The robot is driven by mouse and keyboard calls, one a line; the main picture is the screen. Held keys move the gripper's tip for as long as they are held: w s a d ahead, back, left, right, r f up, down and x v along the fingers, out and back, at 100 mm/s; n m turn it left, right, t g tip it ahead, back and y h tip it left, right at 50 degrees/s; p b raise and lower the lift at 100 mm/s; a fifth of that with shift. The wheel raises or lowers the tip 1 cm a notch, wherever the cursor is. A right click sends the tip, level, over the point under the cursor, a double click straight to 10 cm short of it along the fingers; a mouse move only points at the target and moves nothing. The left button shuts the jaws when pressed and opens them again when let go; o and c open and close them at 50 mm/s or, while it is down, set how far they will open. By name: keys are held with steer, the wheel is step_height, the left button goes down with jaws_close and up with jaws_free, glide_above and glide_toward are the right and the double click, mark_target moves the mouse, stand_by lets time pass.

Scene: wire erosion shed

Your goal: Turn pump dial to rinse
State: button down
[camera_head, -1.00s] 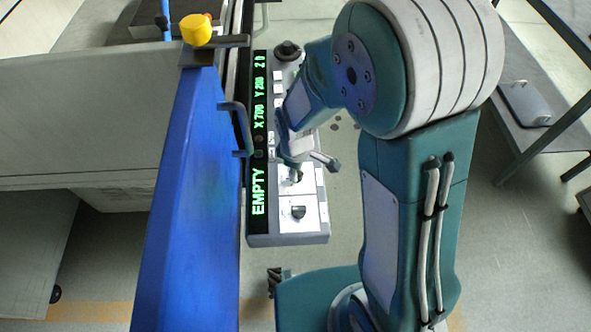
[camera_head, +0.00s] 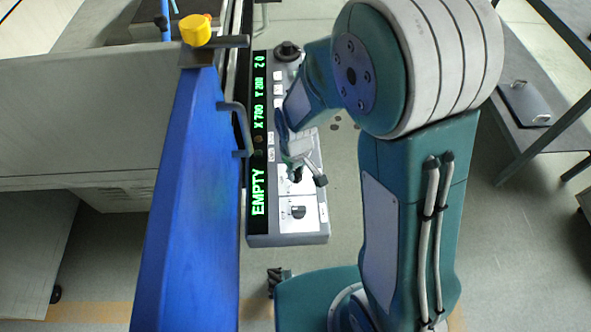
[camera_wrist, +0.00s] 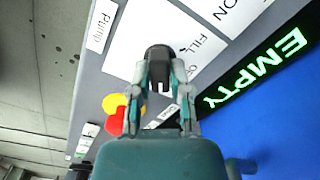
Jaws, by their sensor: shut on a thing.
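A black dial (camera_wrist: 160,54) stands on a white plate with the word FILL, next to a label reading Pump (camera_wrist: 101,25) in the wrist view. My gripper (camera_wrist: 159,75) is shut on this dial, one finger on each side. In the head view my gripper (camera_head: 304,174) is over the grey control panel (camera_head: 286,239) and hides most of this dial. I cannot read which mark the dial points to. A second black dial (camera_head: 298,212) sits on the panel nearer the front and is free of my gripper.
A green display reading EMPTY (camera_head: 258,191) runs along the panel's left side. A blue door (camera_head: 187,200) with a handle (camera_head: 236,125) stands close on the left. In the wrist view a red button on a yellow base (camera_wrist: 116,121) is beside my gripper.

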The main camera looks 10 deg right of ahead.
steer(key=c, duration=0.6)
jaws_free()
step_height(320, 180, up, 12)
steer(key=shift+f, duration=0.1)
stand_by(0.5)
steer(key=s+d+r+m+t, duration=0.2)
steer(key=s+d+r, duration=0.1)
steer(key=s+r, duration=0.1)
steer(key=s+d+r+m+t, duration=0.1)
steer(key=s+d+r+m, duration=0.1)
steer(key=s+d+r, duration=0.2)
steer(key=s+d+r+m+t, duration=0.2)
steer(key=s+d+r, duration=0.2)
steer(key=r, duration=0.1)
steer(key=shift+s+r+t, duration=0.25)
steer(key=shift+s+t, duration=0.05)
steer(key=shift+s, duration=0.05)
